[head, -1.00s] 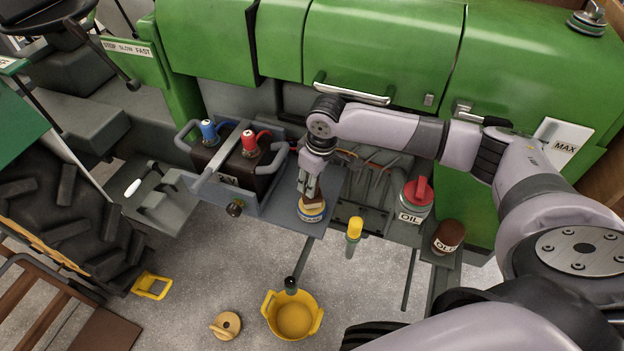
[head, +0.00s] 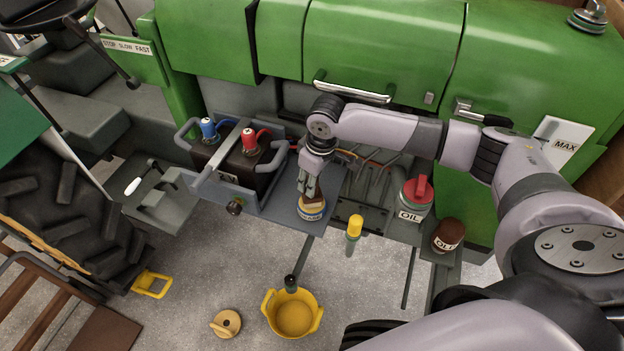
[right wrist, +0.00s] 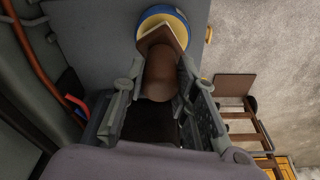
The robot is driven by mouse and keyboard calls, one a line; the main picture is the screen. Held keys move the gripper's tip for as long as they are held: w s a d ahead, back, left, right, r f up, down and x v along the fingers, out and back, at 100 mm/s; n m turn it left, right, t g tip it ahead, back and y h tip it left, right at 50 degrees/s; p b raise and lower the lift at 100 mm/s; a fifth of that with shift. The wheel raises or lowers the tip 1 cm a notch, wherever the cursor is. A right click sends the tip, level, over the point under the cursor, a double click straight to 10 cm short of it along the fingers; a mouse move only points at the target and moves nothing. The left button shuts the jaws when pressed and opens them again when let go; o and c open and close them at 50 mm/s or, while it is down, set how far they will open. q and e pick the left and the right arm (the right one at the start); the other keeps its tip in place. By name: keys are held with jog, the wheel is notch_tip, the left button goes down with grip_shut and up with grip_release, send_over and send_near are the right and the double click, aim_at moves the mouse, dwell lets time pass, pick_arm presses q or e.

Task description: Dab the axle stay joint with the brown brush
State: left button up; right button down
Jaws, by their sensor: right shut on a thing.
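The brown brush (right wrist: 160,75) is between the fingers of my right gripper (head: 312,190), which is shut on it. In the head view the brush (head: 313,203) points down at a blue and yellow grease tin (head: 312,211) on the grey step plate. In the right wrist view its wide end overlaps the tin (right wrist: 160,14); I cannot tell how deep it reaches in. I cannot tell for sure which part is the axle stay joint; a dark rounded joint (head: 291,282) shows at the end of a rod above the yellow basin. My left gripper is not in view.
A battery box (head: 232,160) with red and blue terminals stands left of my gripper. A yellow-handled tool (head: 355,228), an oil can (head: 414,197) and a brown jar (head: 448,236) are to the right. A yellow basin (head: 294,318) is on the open floor below.

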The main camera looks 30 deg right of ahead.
jog(key=shift+p, duration=0.45)
dwell(1.6)
notch_tip(320, 180, up, 7)
jog(key=p, duration=0.8)
jog(key=shift+p, duration=0.3)
dwell(0.5)
